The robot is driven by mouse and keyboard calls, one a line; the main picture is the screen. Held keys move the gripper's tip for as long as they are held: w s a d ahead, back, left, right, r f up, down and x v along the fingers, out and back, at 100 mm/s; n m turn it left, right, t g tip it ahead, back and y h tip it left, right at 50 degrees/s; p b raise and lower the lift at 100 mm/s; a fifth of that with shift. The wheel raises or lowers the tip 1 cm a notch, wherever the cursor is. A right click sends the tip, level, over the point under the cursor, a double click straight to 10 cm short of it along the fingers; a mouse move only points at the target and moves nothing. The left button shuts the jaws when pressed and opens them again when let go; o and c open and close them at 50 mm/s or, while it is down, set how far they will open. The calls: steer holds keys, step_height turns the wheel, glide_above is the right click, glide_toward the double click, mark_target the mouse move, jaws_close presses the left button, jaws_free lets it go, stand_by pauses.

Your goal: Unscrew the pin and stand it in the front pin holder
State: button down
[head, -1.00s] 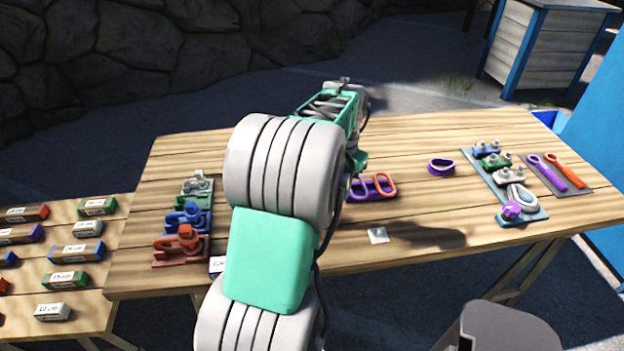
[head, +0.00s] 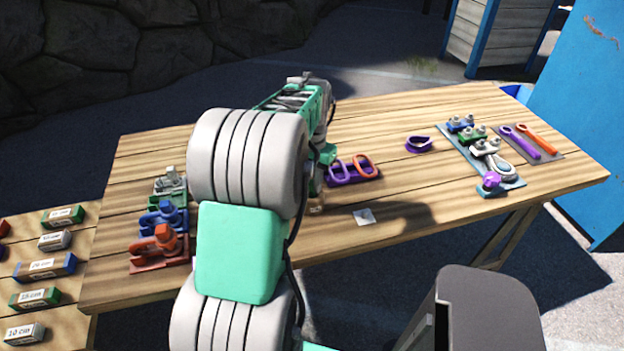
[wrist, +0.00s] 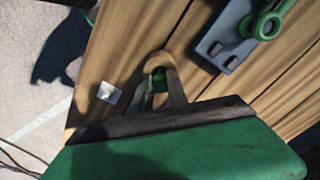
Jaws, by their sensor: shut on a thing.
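In the wrist view my gripper (wrist: 162,62) is shut, its fingers coming together over the wooden table. A bit of green (wrist: 158,82) shows between the fingers; it appears to be the pin, mostly hidden. A green ring-shaped piece (wrist: 268,24) sits on a blue-grey plate (wrist: 222,46) with holes, up and right of the gripper and apart from it. I cannot tell which part is the front pin holder.
A white square (head: 364,216) lies near the table's front edge. Purple and orange loops (head: 352,170) stand right of my arm. Red (head: 160,250) and blue (head: 163,217) fixtures stand at left. A blue-grey mat (head: 505,168) holds several parts at right.

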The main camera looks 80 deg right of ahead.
steer(key=shift+f+b, duration=0.3)
steer(key=shift+f, duration=0.35)
stand_by(0.5)
steer(key=c, duration=1.2)
jaws_free()
